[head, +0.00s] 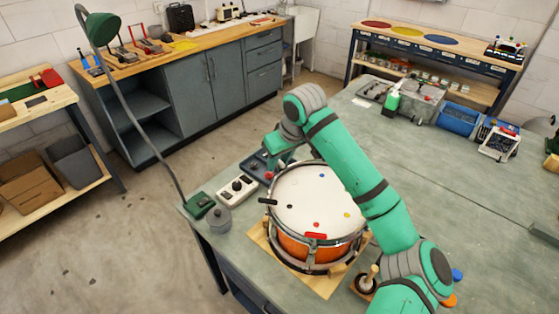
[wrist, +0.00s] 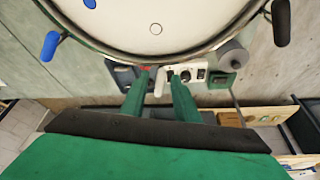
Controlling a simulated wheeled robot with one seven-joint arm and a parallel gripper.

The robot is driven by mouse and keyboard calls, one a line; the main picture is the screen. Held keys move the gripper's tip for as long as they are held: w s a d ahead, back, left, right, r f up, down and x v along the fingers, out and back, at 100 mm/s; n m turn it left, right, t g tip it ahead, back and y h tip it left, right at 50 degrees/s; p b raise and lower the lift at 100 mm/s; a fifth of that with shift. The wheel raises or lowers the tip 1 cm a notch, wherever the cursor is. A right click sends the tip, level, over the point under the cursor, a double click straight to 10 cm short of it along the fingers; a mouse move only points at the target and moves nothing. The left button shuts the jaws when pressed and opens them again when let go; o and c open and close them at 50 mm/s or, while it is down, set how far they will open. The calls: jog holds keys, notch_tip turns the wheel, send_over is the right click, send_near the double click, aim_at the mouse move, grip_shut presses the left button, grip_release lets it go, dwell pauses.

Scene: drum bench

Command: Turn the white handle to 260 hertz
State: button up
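The drum (head: 318,200) has a white head with coloured dots, an orange shell and a metal rim; it sits on the bench. In the wrist view, its rim (wrist: 150,59) curves across the top. The white handle (wrist: 159,83) sticks out from the rim between the two fingers of my gripper (wrist: 158,78). The fingers are apart, with a visible gap beside the handle. A blue handle (wrist: 50,45) is at left and a black handle (wrist: 281,22) at right. In the head view, my gripper (head: 279,155) is at the drum's far edge, where I cannot make out the white handle.
A white box with knobs (head: 237,188) stands beside the drum, also in the wrist view (wrist: 193,72). A grey lidded pot (head: 217,219) and a lamp base (head: 198,206) are near the bench edge. A dark tray (head: 253,163) lies behind the drum.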

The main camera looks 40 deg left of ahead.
jog(key=shift+c, duration=0.7)
grip_shut()
jog(key=shift+n, duration=0.4)
jog(key=n+g, duration=0.1)
jog(key=n, duration=0.2)
jog(key=shift+n+g, duration=0.3)
jog(key=shift+g, duration=0.1)
jog(key=shift+n+g, duration=0.7)
jog(key=shift+n, duration=1.2)
jog(key=shift+w, duration=0.1)
jog(key=shift+w+d, duration=0.1)
jog(key=shift+d, duration=0.1)
